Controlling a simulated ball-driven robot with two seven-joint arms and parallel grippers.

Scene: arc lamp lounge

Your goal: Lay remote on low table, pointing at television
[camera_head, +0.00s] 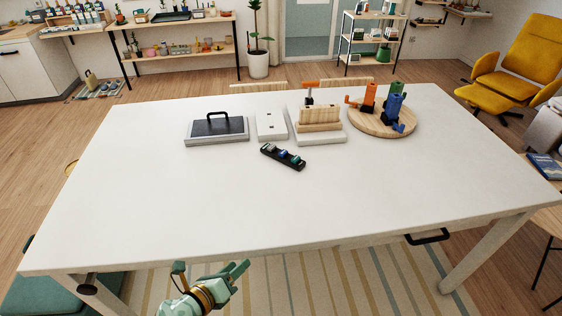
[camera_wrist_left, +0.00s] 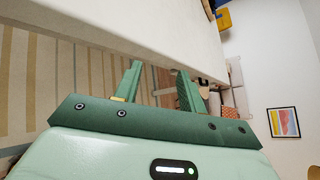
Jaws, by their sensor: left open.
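The white table (camera_head: 200,205) fills the middle of the head view. A long black object (camera_head: 268,150) with several coloured pieces on it lies at a slant near the table's middle; I cannot tell whether it is the remote. I see no television that I can make out. My left gripper (camera_head: 238,270) is low in front of the table's near edge, below the top, and apart from the things on it. In the left wrist view its two green fingers (camera_wrist_left: 157,85) stand apart with nothing between them. My right gripper is in neither view.
Behind the black object stand a grey case with a black handle (camera_head: 217,126), a white plate (camera_head: 270,126), a wooden block on a white base (camera_head: 318,125) and a round wooden tray (camera_head: 370,128) with coloured pieces. The table's near half is clear. A black handle (camera_head: 427,237) juts from its front.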

